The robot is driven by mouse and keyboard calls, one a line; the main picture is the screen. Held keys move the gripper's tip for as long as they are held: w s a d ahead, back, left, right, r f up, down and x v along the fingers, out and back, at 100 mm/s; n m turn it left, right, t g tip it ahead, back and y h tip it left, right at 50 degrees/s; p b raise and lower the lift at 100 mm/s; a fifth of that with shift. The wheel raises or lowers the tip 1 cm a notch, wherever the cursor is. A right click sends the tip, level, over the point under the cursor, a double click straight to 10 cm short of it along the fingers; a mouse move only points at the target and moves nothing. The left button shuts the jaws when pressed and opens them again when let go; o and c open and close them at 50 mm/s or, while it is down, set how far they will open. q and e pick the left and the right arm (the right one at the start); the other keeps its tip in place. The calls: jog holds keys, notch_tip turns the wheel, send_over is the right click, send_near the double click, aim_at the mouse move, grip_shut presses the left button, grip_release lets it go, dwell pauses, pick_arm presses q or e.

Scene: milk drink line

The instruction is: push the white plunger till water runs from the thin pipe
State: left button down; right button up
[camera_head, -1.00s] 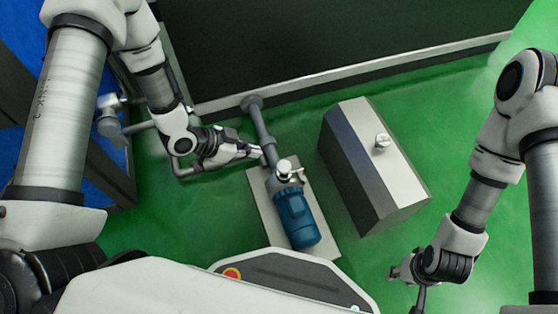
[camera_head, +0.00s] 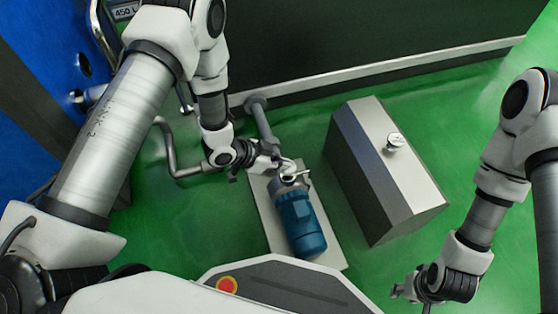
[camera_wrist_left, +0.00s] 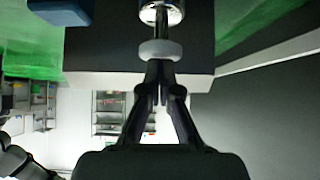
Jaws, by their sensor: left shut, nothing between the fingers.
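A white disc-shaped plunger head (camera_wrist_left: 160,50) shows in the left wrist view, on a thin metal stem that runs into a shiny metal cylinder (camera_wrist_left: 162,14). My left gripper (camera_wrist_left: 161,72) is shut and empty, its fingertips right at the disc; I cannot tell whether they touch. In the head view my left gripper (camera_head: 274,163) is beside the light metal fitting (camera_head: 290,170) at the top of the blue motor (camera_head: 298,222), and hides part of it. My right gripper (camera_head: 402,291) hangs low at the right, away from the motor. I see no running water.
A grey box (camera_head: 372,170) with a round metal knob (camera_head: 394,141) stands right of the motor. A grey pipe (camera_head: 262,122) runs from the dark wall to the motor. A bent pipe (camera_head: 170,150) lies left. Green floor is free between box and right arm.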

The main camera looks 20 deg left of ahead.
aim_at(282, 171)
pick_arm(q)
jog(key=shift+f, duration=0.1)
notch_tip(282, 171, down, 3)
jog(key=shift+r, duration=0.2)
jog(key=shift+s+f, duration=0.15)
jog(key=shift+s, duration=0.05)
dwell(1.3)
notch_tip(282, 171, up, 6)
jog(key=p, duration=0.5)
jog(key=shift+w+p, duration=0.15)
jog(key=shift+p, duration=0.15)
jog(key=p+v, duration=0.3)
jog(key=v, duration=0.6)
jog(key=shift+a+f, duration=0.35)
